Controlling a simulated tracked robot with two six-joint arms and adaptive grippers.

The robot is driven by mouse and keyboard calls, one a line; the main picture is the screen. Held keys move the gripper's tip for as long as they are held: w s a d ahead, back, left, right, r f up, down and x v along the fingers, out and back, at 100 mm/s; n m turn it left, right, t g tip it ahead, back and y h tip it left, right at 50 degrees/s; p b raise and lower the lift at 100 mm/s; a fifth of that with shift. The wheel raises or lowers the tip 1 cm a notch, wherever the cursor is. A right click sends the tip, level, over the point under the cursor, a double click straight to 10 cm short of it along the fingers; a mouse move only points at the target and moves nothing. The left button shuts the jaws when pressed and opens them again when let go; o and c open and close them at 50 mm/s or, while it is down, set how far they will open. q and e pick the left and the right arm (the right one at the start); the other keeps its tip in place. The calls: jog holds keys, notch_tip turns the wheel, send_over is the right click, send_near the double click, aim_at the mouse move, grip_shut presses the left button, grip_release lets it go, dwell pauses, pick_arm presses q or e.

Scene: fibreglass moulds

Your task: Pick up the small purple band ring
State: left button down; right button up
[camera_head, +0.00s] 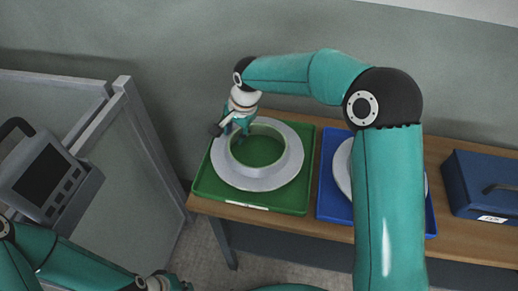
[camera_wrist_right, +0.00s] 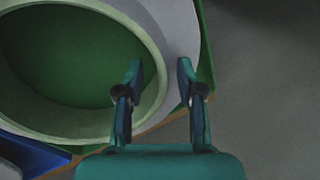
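No purple band ring shows in either view. A pale ring-shaped mould with a wide flange (camera_head: 282,177) and a raised round collar lies in a green tray (camera_head: 210,188). My right gripper (camera_head: 236,124) is over the collar's upper-left rim. In the right wrist view my right gripper (camera_wrist_right: 160,80) has its two fingers apart with nothing held. The collar's pale green wall (camera_wrist_right: 150,104) and the flange pass behind the fingertips; I cannot tell whether they touch. My left gripper (camera_head: 166,283) is low at the bottom edge, partly cut off, its fingers unclear.
A blue tray (camera_head: 329,204) holds another pale round mould (camera_head: 342,170), partly hidden by my right arm. A dark blue case (camera_head: 484,180) stands at the right of the wooden table (camera_head: 440,216). A grey panel (camera_head: 120,150) stands at the left.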

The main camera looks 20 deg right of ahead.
grip_shut()
jog(key=shift+r, duration=0.2)
dwell(0.4)
